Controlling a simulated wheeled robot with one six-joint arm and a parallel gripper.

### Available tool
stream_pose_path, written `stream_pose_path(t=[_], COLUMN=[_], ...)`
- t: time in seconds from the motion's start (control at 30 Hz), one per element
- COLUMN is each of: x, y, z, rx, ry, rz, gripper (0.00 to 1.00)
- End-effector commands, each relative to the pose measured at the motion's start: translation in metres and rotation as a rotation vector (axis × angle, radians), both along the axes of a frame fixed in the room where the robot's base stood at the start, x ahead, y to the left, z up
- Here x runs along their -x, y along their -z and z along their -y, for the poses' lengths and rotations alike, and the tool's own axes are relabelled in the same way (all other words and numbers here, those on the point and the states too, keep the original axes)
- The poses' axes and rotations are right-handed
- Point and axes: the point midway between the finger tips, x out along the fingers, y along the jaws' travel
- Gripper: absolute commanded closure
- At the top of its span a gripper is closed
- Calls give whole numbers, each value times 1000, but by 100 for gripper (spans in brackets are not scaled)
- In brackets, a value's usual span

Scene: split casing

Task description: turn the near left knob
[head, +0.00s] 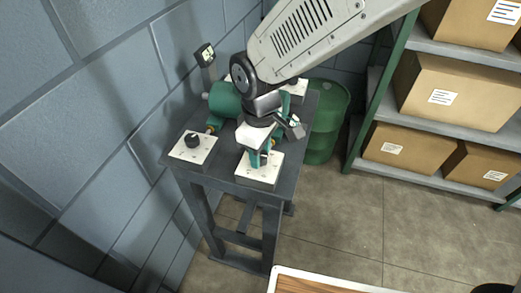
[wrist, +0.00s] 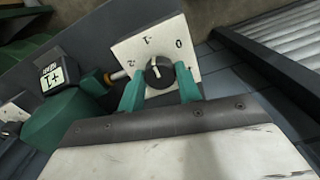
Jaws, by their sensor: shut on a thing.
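A black knob (wrist: 159,73) with a pale pointer line sits on a white plate with printed marks (wrist: 150,45). The pointer points up and slightly left in the wrist view. My gripper (wrist: 160,86) has its green fingers closed on the knob's two sides. In the head view my gripper (head: 264,158) reaches down to the white plate (head: 257,177) at the near right of the table, largely hiding its knob. Another black knob (head: 193,140) stands free on the near left plate (head: 185,152) in that view.
A green cylindrical casing (head: 225,104) lies on the dark table (head: 226,178), with a small display (head: 204,54) behind it. The display also shows in the wrist view (wrist: 50,76). A grey wall is close on the left. A green barrel (head: 328,118) and box shelves stand right.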

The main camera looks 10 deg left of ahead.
Motion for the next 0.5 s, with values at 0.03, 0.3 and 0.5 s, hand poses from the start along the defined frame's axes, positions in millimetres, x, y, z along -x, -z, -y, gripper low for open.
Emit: stream_pose_path(t=[0.03, 0.3, 0.5], x=[-1, -1, -1], y=[-1, -1, -1], z=[-1, -1, -1], rx=[-2, -3, -2], ry=[42, 298, 488], rz=[1, 2, 2], gripper=[89, 89, 89])
